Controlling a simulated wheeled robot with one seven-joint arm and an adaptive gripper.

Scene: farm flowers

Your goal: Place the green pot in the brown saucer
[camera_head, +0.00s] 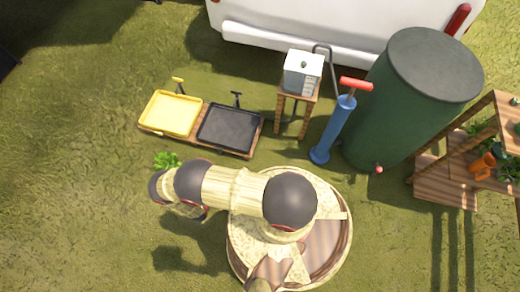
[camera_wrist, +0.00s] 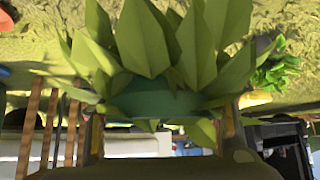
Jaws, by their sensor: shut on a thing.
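In the wrist view, a dark green pot (camera_wrist: 150,103) with broad pointed green leaves (camera_wrist: 145,40) fills the upper middle. My gripper (camera_wrist: 162,125) is shut on this pot, with one finger on each side of it. Leaves hide part of the pot's rim. In the head view my arm hides the gripper and the pot; a tuft of green leaves (camera_head: 167,160) shows beside the arm's end, and I cannot tell if it belongs to the held plant. I cannot make out a brown saucer in either view.
A yellow tray (camera_head: 171,113) and a black tray (camera_head: 230,129) lie on a low wooden board. A small stool (camera_head: 297,99), blue pump (camera_head: 333,130) and green barrel (camera_head: 402,105) stand right of them. A wooden shelf (camera_head: 445,190) with an orange pot (camera_head: 483,166) is far right. Grass at left is clear.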

